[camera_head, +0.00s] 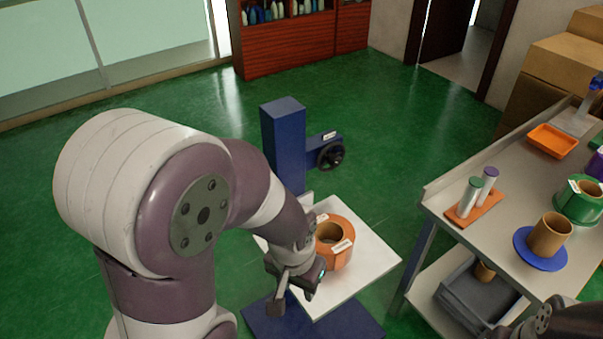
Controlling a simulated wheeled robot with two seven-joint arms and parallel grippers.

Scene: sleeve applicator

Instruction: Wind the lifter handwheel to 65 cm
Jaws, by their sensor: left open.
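The lifter has a blue column (283,148) standing on a blue base (345,323), with a white platform (372,256) at low height. Its black handwheel (330,155) sits on a blue side arm to the right of the column, with a small white label above it. An orange roll (336,258) with white tags rests on the platform. My left gripper (296,291) is open over the platform's left front part, beside the roll and well below the handwheel. Part of my right arm (560,322) shows at the lower right; its fingertips are not clearly seen.
A grey workbench (475,240) stands on the right, holding an orange tray (553,141), a brown roll on a blue disc (548,236), a green spool (580,203) and two capped tubes. A grey bin (475,299) sits below. The green floor around the handwheel is clear.

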